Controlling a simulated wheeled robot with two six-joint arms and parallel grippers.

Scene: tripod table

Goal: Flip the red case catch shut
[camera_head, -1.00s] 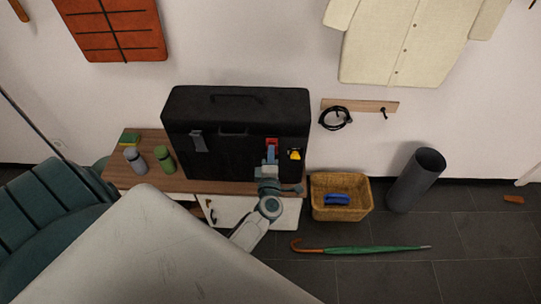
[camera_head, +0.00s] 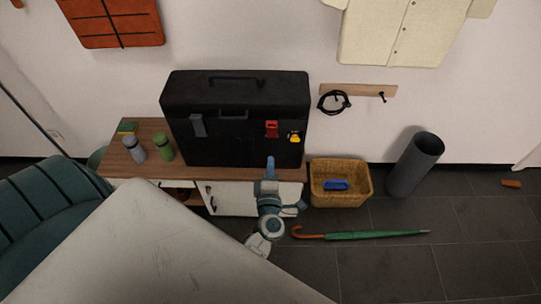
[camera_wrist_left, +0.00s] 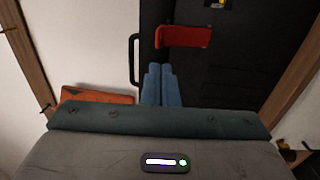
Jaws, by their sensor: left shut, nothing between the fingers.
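The large black case (camera_head: 235,145) stands upright on a wooden-topped cabinet. Its red catch (camera_head: 272,129) is on the upper front, right of centre, and looks close to the case front; I cannot tell whether it is latched. My left gripper (camera_head: 270,160) is shut and empty, below the catch and apart from it in the head view. In the left wrist view the blue fingertips (camera_wrist_left: 160,72) are together, beside the red catch (camera_wrist_left: 187,37). My right gripper is not in view.
A grey catch (camera_head: 198,125) and a yellow padlock-like piece (camera_head: 294,136) are also on the case front. Two bottles (camera_head: 148,148) stand left of the case. A wicker basket (camera_head: 340,197), a green umbrella (camera_head: 375,235) and a dark cylinder (camera_head: 414,168) are on the floor at right.

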